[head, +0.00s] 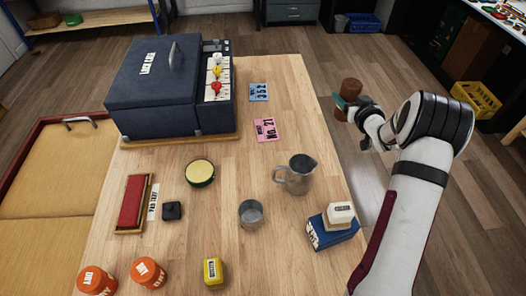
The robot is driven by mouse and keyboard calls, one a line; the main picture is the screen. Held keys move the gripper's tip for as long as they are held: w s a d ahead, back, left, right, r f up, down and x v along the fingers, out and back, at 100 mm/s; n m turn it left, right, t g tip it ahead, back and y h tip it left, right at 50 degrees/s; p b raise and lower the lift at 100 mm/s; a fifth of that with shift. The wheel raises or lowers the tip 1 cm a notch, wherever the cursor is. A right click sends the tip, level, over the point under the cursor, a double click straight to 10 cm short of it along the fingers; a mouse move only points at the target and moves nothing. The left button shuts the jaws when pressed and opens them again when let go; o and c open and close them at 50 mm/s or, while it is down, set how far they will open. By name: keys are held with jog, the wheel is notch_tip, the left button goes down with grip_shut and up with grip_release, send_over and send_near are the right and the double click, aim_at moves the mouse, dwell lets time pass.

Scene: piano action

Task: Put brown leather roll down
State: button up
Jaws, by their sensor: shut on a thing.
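The brown leather roll (351,88) is a short dark brown cylinder, held roughly upright. My gripper (347,103) is shut on it around its middle, with a green finger part showing at its left. The roll is in the air to the right of the wooden table's right edge, with the floor behind it in the picture. Its height above the floor cannot be told. Part of the roll is hidden by the gripper.
The wooden table (225,175) carries a dark blue box (150,90) at the back, pink (269,130) and blue (258,92) cards, a metal jug (299,178), a metal cup (250,216), and a blue box (333,234) near the right edge.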

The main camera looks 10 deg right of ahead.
jog(key=s+a+r+n+g+y, duration=0.15)
jog(key=a+n+y, duration=0.35)
jog(key=a, duration=0.5)
jog(key=s+a+n+g+y, duration=0.3)
jog(key=a+n+y, duration=0.25)
jog(key=a, duration=0.55)
jog(key=s+a+n+g+y, duration=0.1)
jog(key=s+a+n+g, duration=0.25)
jog(key=s, duration=0.25)
jog(key=s+a+f+n+g+y, duration=0.1)
jog(key=s+a+n+g, duration=0.3)
jog(key=s, duration=0.3)
jog(key=s+a+n+g+y, duration=0.2)
jog(key=s+a+g, duration=0.1)
jog(key=s+g, duration=0.3)
jog(key=shift+n, duration=0.4)
jog(key=a+f, duration=0.3)
jog(key=a, duration=0.1)
jog(key=a+f, duration=0.3)
jog(key=f, duration=0.1)
jog(key=a+f, duration=0.4)
jog(key=shift+s+a+f, duration=0.15)
jog(key=shift+s+a, duration=0.15)
jog(key=shift+s, duration=0.05)
jog(key=shift+f, duration=0.15)
jog(key=o, duration=1.5)
jog(key=shift+c, duration=0.2)
